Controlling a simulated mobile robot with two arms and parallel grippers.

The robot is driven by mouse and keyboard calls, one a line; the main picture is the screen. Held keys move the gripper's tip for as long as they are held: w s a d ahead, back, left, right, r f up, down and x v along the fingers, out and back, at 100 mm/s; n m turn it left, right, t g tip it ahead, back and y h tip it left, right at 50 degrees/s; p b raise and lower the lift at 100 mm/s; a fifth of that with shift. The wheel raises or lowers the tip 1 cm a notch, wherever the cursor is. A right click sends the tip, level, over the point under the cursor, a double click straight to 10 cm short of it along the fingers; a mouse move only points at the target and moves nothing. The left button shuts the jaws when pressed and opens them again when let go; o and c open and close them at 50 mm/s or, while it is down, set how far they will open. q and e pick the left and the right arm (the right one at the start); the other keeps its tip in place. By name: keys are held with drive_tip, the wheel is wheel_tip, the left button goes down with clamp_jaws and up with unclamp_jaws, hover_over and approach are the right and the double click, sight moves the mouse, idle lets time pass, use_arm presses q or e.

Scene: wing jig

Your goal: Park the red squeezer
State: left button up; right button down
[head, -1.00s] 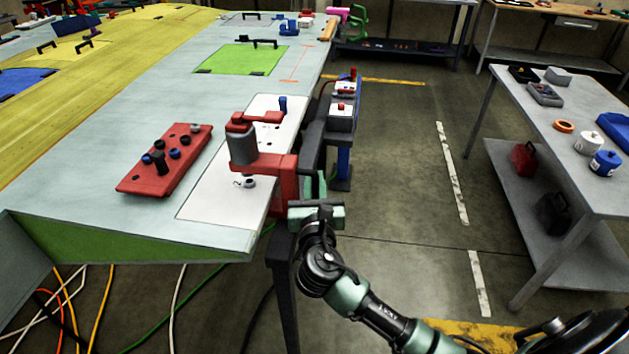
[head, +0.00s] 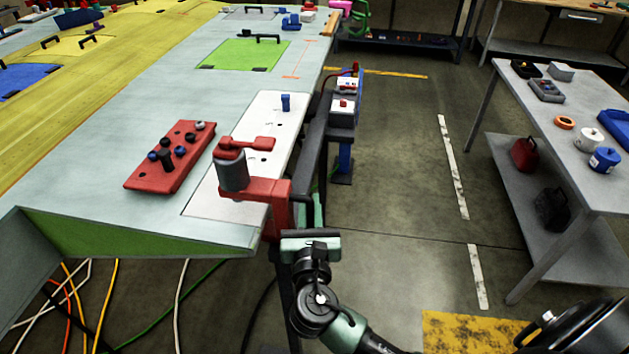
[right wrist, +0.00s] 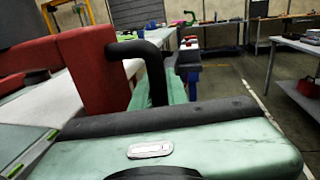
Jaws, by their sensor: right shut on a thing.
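The red squeezer (head: 275,202) is a red C-shaped tool with a grey cylinder and a red arm on top. Its head is over the near end of the white panel (head: 273,148) on the wing; I cannot tell whether it touches. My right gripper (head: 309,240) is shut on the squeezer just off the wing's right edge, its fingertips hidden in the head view. In the right wrist view, the squeezer's red body (right wrist: 85,70) and black handle (right wrist: 152,66) stand beyond my green gripper (right wrist: 165,150). My left gripper is not in view.
A red block with several knobs (head: 146,178) lies left of the panel. A blue pin (head: 286,102) stands at the panel's far end. A dark stand with a red-button box (head: 343,112) is along the wing's right edge. A grey side table (head: 575,125) is at right; floor between is clear.

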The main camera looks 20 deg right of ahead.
drive_tip(key=shift+s+a, duration=0.25)
drive_tip(key=shift+s, duration=0.05)
drive_tip(key=shift+w+d+f, duration=0.1)
drive_tip(key=shift+f, duration=0.1)
drive_tip(key=c, duration=1.7)
unclamp_jaws()
drive_tip(key=shift+r, duration=0.15)
drive_tip(key=shift+s, duration=0.25)
drive_tip(key=shift+s+a, duration=0.25)
drive_tip(key=b+v, duration=0.2)
drive_tip(key=v, duration=0.5)
